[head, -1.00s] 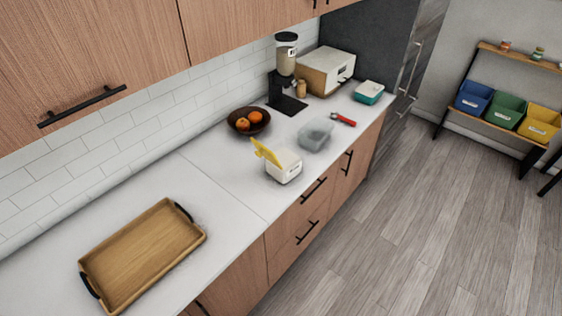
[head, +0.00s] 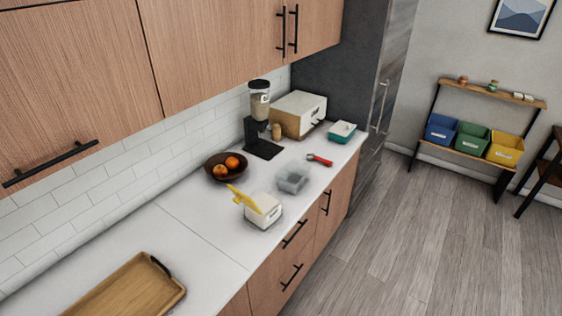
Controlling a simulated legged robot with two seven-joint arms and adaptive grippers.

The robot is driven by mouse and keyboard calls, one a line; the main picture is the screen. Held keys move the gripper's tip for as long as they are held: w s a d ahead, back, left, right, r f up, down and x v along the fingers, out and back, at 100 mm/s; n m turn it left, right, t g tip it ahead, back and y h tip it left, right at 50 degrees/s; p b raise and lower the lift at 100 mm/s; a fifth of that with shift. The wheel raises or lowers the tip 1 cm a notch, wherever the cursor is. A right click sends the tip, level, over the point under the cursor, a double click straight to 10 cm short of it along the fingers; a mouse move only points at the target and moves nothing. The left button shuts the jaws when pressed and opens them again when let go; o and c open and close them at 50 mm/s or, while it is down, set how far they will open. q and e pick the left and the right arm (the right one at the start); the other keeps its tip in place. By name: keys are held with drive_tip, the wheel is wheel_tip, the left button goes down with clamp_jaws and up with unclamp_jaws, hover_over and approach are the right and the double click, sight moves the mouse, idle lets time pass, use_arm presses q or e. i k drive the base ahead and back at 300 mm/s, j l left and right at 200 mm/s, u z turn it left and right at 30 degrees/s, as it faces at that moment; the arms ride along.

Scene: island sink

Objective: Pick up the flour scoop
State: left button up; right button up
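A small red-handled utensil (head: 320,160) lies on the white counter, near its front edge and right of a clear container. It may be the flour scoop, but it is too small to tell. A white box (head: 263,209) with a raised yellow lid (head: 242,198) stands nearer on the counter, and its inside is hidden. Neither of my grippers is in view.
A clear container (head: 292,181) stands between the white box and the red utensil. A bowl of oranges (head: 212,171), a black grinder (head: 260,125), a bread box (head: 298,114) and a teal-and-white container (head: 342,132) stand behind. A wooden tray (head: 125,290) lies nearest. The floor at right is clear.

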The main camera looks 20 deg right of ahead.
sight(319, 160)
drive_tip(key=i+l+u, duration=0.1)
drive_tip(key=l+u, duration=0.7)
drive_tip(key=u, duration=0.15)
drive_tip(key=l+u, duration=0.5)
drive_tip(key=j, duration=0.05)
